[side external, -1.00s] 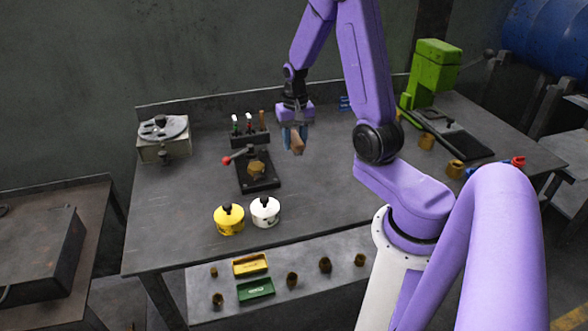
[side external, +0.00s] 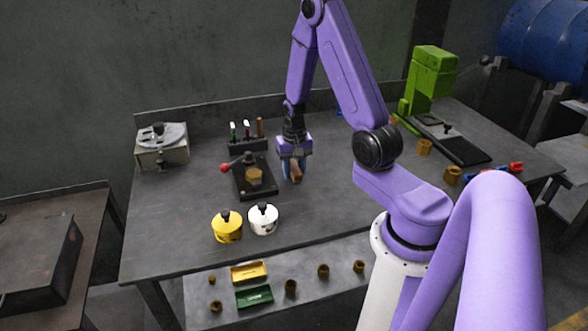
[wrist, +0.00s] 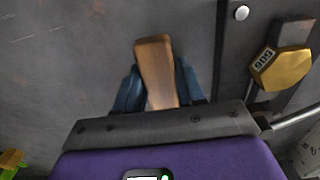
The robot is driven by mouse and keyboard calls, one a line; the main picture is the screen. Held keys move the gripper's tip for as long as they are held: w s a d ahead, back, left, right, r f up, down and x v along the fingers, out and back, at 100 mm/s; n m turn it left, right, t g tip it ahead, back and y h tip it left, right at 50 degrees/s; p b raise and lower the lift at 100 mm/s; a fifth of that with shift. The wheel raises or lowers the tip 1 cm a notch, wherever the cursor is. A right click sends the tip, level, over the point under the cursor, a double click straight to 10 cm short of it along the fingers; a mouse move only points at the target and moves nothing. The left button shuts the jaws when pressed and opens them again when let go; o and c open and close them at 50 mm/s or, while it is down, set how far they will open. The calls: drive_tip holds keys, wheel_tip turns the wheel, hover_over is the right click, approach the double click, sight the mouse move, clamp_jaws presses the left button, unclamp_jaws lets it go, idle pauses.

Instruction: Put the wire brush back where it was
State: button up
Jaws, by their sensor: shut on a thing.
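My gripper (side external: 294,172) is shut on the wire brush (side external: 297,173), of which a brown wooden part shows below the fingers. In the wrist view the brush (wrist: 155,65) stands between the two blue fingers of my gripper (wrist: 158,78); its bristles cannot be made out. The brush is over the bench, just right of the black fixture; whether it touches the bench top, I cannot tell. A dark tool rack (side external: 249,145) at the back of the bench holds upright tools with green, red and brown handles.
The black fixture (side external: 242,188) has a red-knobbed lever and a brass hexagonal piece (wrist: 282,70). Yellow (side external: 227,229) and white (side external: 263,221) pots stand in front. A green press (side external: 430,80) is at the back right. The bench (side external: 325,205) right of the brush is clear.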

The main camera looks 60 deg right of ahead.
drive_tip(key=shift+f, duration=0.1)
drive_tip(key=o, duration=0.9)
drive_tip(key=shift+o, duration=0.2)
